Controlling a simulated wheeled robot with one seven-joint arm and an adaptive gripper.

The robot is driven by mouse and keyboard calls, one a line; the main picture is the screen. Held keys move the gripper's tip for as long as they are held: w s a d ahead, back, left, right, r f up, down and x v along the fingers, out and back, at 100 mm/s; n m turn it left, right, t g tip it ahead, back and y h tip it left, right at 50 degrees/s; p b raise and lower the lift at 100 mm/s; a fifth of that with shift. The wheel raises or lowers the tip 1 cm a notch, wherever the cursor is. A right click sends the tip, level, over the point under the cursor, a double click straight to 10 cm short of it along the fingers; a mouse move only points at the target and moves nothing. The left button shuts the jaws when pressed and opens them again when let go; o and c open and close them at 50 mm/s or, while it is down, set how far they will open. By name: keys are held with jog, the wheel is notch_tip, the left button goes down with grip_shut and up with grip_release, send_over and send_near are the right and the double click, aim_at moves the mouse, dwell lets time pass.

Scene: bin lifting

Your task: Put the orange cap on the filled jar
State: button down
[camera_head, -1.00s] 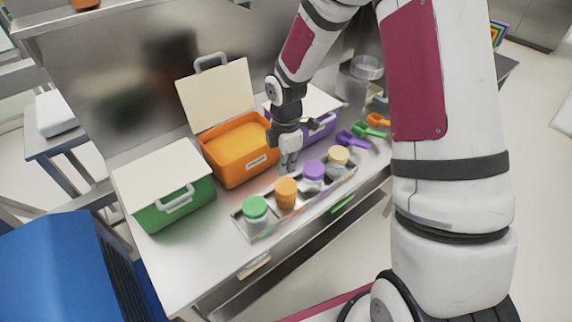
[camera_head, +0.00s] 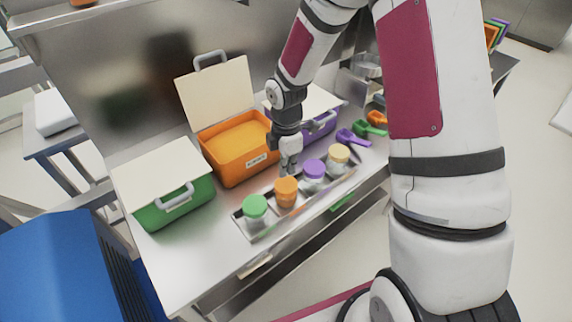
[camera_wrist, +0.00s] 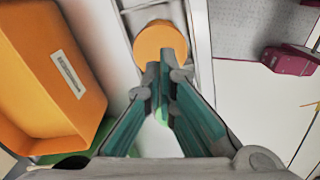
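The orange cap (camera_head: 286,185) sits on top of a jar (camera_head: 287,202) in the metal rack (camera_head: 245,229) at the front of the counter. It looks level in the head view; the jar's contents are too small to make out. My gripper (camera_head: 289,169) points down just behind this jar. In the wrist view the orange cap (camera_wrist: 160,42) appears as a round disc just beyond my gripper's fingertips (camera_wrist: 163,70). The fingertips are together or nearly so, with nothing seen between them. The cap's lower edge is partly hidden behind the fingers.
Jars with green (camera_head: 255,206), purple (camera_head: 314,169) and yellow (camera_head: 339,153) caps share the rack. Behind stand an open orange bin (camera_head: 232,169), a green bin (camera_head: 177,209) and a purple bin (camera_head: 318,136). Coloured scoops (camera_head: 352,138) lie at the right. The front counter strip is clear.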

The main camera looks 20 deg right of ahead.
aim_at(286, 184)
jog(key=shift+f, duration=0.95)
jog(key=shift+f+b, duration=0.3)
jog(key=shift+f+b, duration=0.3)
jog(key=shift+f, duration=0.85)
jog(key=shift+r, duration=0.1)
jog(key=shift+r+p, duration=1.15)
jog(key=shift+r, duration=2.3)
